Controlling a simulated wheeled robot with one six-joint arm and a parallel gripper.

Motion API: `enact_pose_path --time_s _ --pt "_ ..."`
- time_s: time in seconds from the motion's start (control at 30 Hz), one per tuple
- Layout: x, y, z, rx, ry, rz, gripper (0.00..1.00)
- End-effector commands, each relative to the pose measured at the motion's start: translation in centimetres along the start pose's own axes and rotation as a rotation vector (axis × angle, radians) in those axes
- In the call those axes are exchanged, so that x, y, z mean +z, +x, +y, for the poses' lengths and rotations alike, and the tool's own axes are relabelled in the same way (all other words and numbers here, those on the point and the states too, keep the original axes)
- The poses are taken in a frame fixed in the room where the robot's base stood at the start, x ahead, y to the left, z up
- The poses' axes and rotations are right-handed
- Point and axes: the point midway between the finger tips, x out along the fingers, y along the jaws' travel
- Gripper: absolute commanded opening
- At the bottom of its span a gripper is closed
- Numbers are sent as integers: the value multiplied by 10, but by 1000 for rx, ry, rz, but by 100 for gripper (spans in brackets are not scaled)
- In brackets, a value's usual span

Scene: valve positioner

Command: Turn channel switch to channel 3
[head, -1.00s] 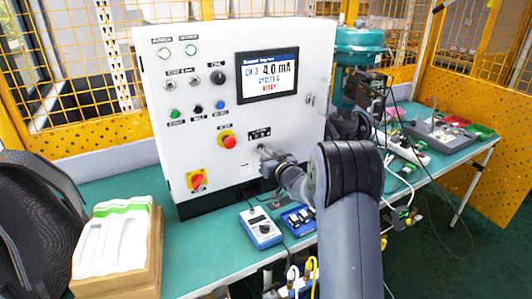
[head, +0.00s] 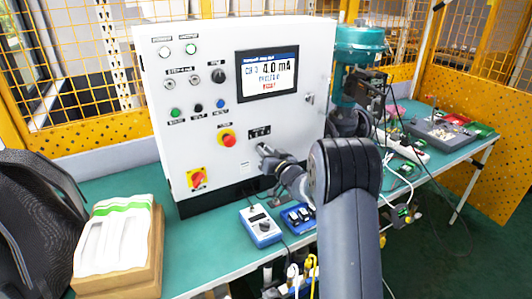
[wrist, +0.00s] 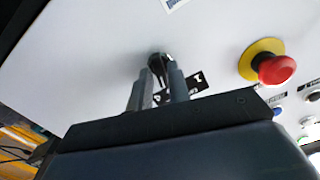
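The channel switch (wrist: 159,59) is a small dark round knob on the white panel in the wrist view. Beside it is a black label with white marks (wrist: 194,84), partly covered by a finger. My gripper (wrist: 160,76) is at the knob, one finger on each side; whether the fingers press on it is unclear. In the head view my gripper (head: 263,150) reaches the panel just below the black number label (head: 260,132) and hides the knob. The display (head: 267,75) appears to read CH 3 and 4.0 mA.
A red emergency button on yellow (head: 227,138) is left of my gripper. A red and yellow switch (head: 196,179) is lower left. Upper selectors and buttons are clear of my arm.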

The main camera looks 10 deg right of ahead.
Motion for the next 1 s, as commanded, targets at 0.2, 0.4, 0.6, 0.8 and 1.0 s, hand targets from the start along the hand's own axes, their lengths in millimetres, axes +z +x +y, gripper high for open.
enact_pose_path --time_s 0.2,0.4,0.6,0.8,1.0 --pt "0 0 0 0 -1 0 32" --pt "0 -1 0 0 -1 0 32" --pt "0 -17 1 1 -1 0 32" --pt "1 -53 1 2 -1 1 32" --pt "0 -87 1 2 -1 1 32"
